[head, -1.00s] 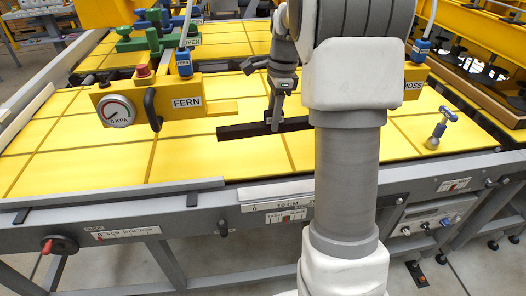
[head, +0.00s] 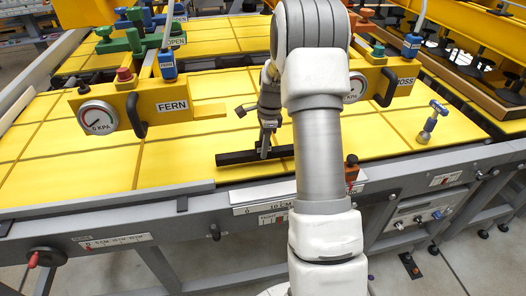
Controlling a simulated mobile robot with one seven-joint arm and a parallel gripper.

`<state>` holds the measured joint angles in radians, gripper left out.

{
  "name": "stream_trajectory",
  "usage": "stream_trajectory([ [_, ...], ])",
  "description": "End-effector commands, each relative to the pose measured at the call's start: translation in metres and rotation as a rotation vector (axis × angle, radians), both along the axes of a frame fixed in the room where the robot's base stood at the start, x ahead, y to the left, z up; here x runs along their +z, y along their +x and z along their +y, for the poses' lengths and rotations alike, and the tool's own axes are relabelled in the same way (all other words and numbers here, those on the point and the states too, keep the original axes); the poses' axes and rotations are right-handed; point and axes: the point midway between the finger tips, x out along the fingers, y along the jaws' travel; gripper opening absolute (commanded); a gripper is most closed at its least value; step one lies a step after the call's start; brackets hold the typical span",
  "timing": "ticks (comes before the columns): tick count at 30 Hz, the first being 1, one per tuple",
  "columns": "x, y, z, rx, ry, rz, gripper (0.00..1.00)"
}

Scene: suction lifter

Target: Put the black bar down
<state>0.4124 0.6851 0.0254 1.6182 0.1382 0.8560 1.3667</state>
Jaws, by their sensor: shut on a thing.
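The black bar (head: 235,157) is long and dark and lies level across the yellow panelled table top (head: 190,155), close to its front edge. My gripper (head: 264,152) points down and is shut on the bar near the middle of its visible length. The bar's right end is hidden behind my arm. The bar looks very low over the yellow surface; I cannot tell whether it touches.
A yellow FERN unit (head: 173,105) with a gauge and black handle stands behind left. A similar MOSS unit (head: 404,82) stands behind right. A blue-topped knob (head: 431,121) is at the right. An orange-and-black block (head: 352,172) sits at the front edge.

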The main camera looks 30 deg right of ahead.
Motion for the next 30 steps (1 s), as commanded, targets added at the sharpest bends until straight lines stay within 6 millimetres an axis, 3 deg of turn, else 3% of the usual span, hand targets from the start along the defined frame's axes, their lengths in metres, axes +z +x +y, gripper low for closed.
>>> stream_trajectory([
  [4, -0.021, -0.001, 0.0, 0.0, 0.001, 0.003, 0.0],
  [15, -0.026, 0.0, 0.0, 0.0, -0.001, 0.0, 0.0],
  [16, -0.025, 0.0, 0.0, 0.0, 0.0, 0.001, 0.42],
  [20, -0.025, 0.0, 0.0, 0.0, 0.0, 0.001, 0.66],
  [30, -0.022, 0.0, 0.0, 0.0, 0.0, 0.0, 0.67],
])
